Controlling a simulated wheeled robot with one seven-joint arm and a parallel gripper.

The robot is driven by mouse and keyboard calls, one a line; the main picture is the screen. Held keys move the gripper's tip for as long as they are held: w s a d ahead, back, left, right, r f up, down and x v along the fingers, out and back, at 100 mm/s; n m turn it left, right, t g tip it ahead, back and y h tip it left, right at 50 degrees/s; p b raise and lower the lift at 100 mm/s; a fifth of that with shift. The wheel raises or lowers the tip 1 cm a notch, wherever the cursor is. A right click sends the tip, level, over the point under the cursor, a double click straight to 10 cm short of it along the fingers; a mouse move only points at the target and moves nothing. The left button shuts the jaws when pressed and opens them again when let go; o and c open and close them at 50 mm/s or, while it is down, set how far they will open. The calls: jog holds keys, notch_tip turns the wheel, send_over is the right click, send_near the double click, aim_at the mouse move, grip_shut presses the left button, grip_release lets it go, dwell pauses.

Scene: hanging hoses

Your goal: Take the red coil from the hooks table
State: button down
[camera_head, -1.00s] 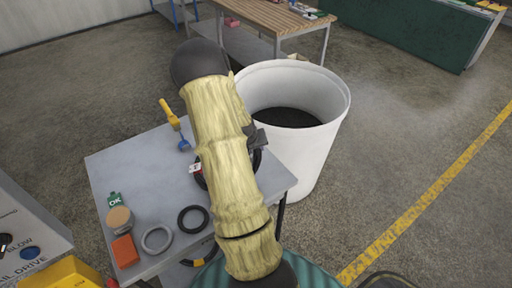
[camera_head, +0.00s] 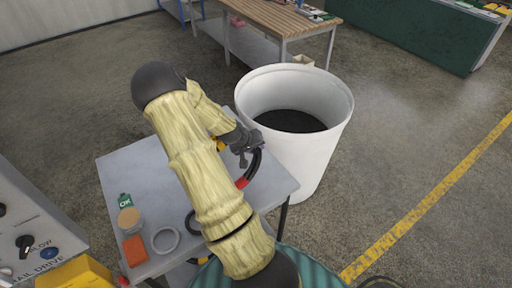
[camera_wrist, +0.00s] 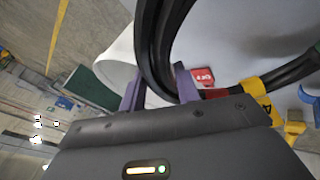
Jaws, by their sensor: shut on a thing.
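The coil of black hose with a red band (camera_head: 241,183) shows partly in the head view, at the right side of the grey table (camera_head: 130,170). My arm hides much of it. My gripper (camera_head: 243,148) is shut on its black hose. In the wrist view the black strands (camera_wrist: 158,50) pass between my gripper's purple fingers (camera_wrist: 160,88). A red band (camera_wrist: 214,94) and a red tag (camera_wrist: 203,77) show just right of the fingers. A yellow band (camera_wrist: 257,97) wraps black hose farther right; I cannot tell whether it is the same coil. Whether the coil touches the table is unclear.
A large white bin (camera_head: 310,150) stands right behind the table. A grey ring (camera_head: 165,240), an orange block (camera_head: 134,250), a round tan disc (camera_head: 128,219) and a green OK card (camera_head: 125,200) lie on the table's left. A control panel (camera_head: 35,235) stands at lower left. The floor right is open.

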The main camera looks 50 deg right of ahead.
jog(key=w+a+r+g+h+p, duration=0.1)
jog(key=w+a+r+h+p, duration=0.1)
jog(key=r+p, duration=0.3)
jog(key=w+a+r+n+g+h+p, duration=0.1)
jog(key=w+a+r+h+p, duration=0.1)
jog(key=r, duration=0.7)
jog(key=shift+w+a+r+g+p, duration=0.25)
jog(key=shift+w+a+p, duration=0.25)
jog(key=shift+a+p, duration=0.75)
dwell(0.8)
jog(key=shift+d, duration=0.3)
dwell(0.3)
